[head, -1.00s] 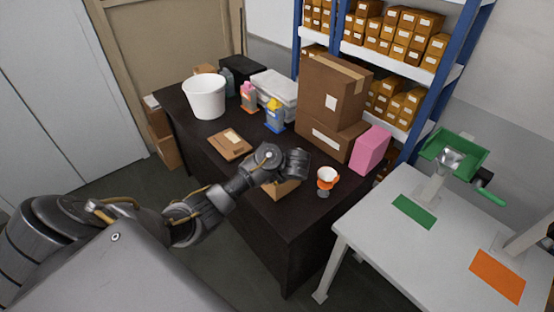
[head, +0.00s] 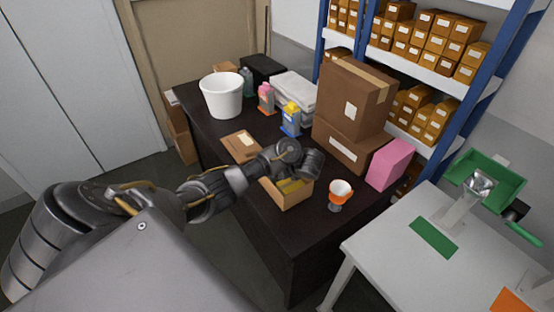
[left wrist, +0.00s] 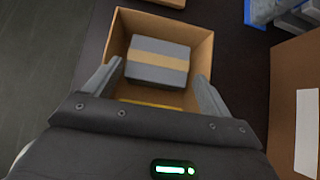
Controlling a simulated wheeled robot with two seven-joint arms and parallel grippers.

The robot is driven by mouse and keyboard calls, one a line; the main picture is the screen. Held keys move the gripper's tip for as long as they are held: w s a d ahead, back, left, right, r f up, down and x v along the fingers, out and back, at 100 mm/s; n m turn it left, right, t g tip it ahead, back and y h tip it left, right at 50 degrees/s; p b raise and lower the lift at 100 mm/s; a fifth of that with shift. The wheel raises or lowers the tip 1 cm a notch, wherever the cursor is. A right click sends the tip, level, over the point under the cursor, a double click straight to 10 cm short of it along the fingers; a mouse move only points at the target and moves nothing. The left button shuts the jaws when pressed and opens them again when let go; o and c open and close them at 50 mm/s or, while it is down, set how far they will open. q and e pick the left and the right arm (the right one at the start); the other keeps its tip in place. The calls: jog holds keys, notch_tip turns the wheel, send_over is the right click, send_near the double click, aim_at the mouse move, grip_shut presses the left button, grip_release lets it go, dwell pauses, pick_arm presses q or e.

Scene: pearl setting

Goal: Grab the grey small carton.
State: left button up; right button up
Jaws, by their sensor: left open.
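The grey small carton (left wrist: 158,62) has a tan band across it and lies inside an open brown box in the left wrist view. The open box (head: 294,200) stands on the dark table in the head view, where the grey carton cannot be made out. My left gripper (left wrist: 157,88) is open, its two fingers pointing down toward the box, one on each side of the carton's near end. I cannot tell whether the fingers are below the rim. A yellow thing (left wrist: 150,104) lies in the box nearer to me. My right gripper is not in view.
On the dark table (head: 262,237) are a white bucket (head: 222,97), a flat brown carton (head: 241,146), pink and blue bottles, an orange-white cup (head: 340,193), large stacked cartons (head: 350,107) and a pink box (head: 390,164). A white table (head: 400,255) stands to the right.

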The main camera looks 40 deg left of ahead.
pick_arm(q)
jog(key=shift+a, duration=0.1)
jog(key=shift+a+f, duration=0.2)
jog(key=shift+f, duration=0.1)
jog(key=b+x, duration=0.1)
jog(key=x, duration=0.3)
jog(key=shift+b, duration=0.4)
jog(key=shift+a+f, duration=0.25)
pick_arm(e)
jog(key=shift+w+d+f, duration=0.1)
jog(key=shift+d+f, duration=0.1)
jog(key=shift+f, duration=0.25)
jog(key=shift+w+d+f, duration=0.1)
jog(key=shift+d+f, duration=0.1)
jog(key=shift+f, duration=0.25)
pick_arm(q)
jog(key=shift+r, duration=0.1)
jog(key=c, duration=0.7)
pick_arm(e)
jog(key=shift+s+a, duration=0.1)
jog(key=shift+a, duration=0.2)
